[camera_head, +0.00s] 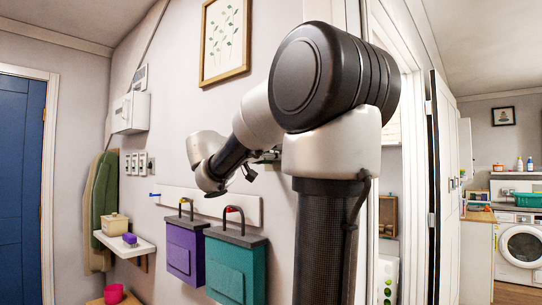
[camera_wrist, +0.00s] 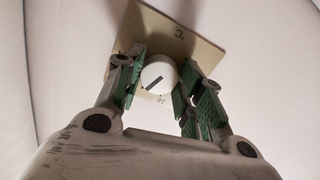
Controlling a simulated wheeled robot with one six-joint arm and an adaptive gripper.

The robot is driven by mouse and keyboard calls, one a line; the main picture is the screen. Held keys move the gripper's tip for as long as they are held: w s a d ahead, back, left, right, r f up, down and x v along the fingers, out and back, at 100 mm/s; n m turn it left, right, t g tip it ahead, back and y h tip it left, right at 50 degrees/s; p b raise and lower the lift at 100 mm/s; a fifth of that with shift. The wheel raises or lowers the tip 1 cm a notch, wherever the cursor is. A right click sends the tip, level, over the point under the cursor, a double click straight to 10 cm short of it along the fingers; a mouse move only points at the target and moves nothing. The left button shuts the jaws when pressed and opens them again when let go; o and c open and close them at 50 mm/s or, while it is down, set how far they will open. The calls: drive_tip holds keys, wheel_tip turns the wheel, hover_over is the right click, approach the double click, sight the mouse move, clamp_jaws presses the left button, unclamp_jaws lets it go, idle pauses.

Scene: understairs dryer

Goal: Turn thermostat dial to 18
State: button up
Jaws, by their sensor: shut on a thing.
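The thermostat dial (camera_wrist: 160,72) is a round white knob with a dark pointer line, in the middle of the wrist view. The line slants toward the lower left of that picture. My gripper (camera_wrist: 163,70) is shut on the dial, with one green-padded finger on each side. In the head view my arm hides the dial and most of the gripper.
A purple box (camera_head: 184,250) and a teal box (camera_head: 228,268) hang on the wall below my arm. A framed picture (camera_head: 224,40) hangs above. A small shelf (camera_head: 124,244) is at the left, an open doorway at the right.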

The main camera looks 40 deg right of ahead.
drive_tip(key=shift+s+r+n, duration=0.1)
drive_tip(key=shift+r+n, duration=0.05)
drive_tip(key=shift+n, duration=4.65)
drive_tip(key=o, duration=1)
drive_tip(key=shift+a, duration=0.1)
drive_tip(key=a, duration=1.1)
drive_tip(key=shift+s+a, duration=0.4)
drive_tip(key=shift+s, duration=0.05)
